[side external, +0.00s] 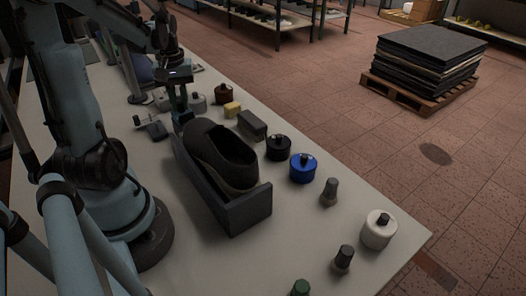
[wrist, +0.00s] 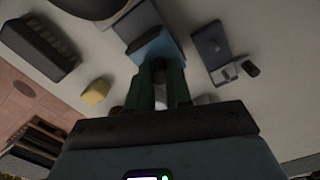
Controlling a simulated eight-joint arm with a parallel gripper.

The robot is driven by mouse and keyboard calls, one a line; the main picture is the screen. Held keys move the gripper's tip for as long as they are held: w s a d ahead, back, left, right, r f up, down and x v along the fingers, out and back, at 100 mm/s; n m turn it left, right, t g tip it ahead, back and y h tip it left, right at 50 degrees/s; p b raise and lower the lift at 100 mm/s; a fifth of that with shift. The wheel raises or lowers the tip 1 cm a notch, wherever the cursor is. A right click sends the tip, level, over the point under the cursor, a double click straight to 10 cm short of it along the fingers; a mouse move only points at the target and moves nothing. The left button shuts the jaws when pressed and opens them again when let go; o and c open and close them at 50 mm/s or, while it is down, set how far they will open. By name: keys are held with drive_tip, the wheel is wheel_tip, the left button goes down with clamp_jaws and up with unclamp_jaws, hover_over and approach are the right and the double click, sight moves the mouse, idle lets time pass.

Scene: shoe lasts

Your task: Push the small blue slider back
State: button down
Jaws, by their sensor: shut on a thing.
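The small blue slider (wrist: 157,45) shows in the wrist view just past my fingertips, beside a dark piece that joins it at its upper left. My gripper (wrist: 163,75) has its dark green fingers close together at the near side of the slider, shut on it. The exact contact is partly hidden by the fingers. In the side view my gripper (side external: 179,103) points down at the far end of the grey tray (side external: 240,209). The tray holds a black shoe (side external: 218,152). The slider is hard to make out there.
A yellow block (side external: 232,109), a grey block (side external: 252,125), a black weight (side external: 278,147) and a blue weight (side external: 303,168) stand right of the tray. A grey metal fitting (wrist: 212,47) lies right of the slider. A white weight (side external: 378,230) stands near the table corner.

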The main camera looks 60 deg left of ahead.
drive_tip(key=c, duration=1)
unclamp_jaws()
drive_tip(key=shift+a, duration=0.2)
drive_tip(key=shift+c, duration=0.2)
drive_tip(key=shift+r, duration=0.1)
wheel_tip(320, 180, up, 12)
drive_tip(key=w+d+f+m+t, duration=0.2)
drive_tip(key=d+m, duration=0.2)
drive_tip(key=d, duration=0.5)
drive_tip(key=w+d+f+m+t, duration=0.2)
drive_tip(key=d+m, duration=0.3)
drive_tip(key=d, duration=0.3)
drive_tip(key=w+d+f+m+t, duration=0.2)
drive_tip(key=d+m+t, duration=0.1)
drive_tip(key=d, duration=0.6)
drive_tip(key=shift+w+d+m, duration=0.2)
drive_tip(key=shift+d+m, duration=0.15)
drive_tip(key=shift+m, duration=0.35)
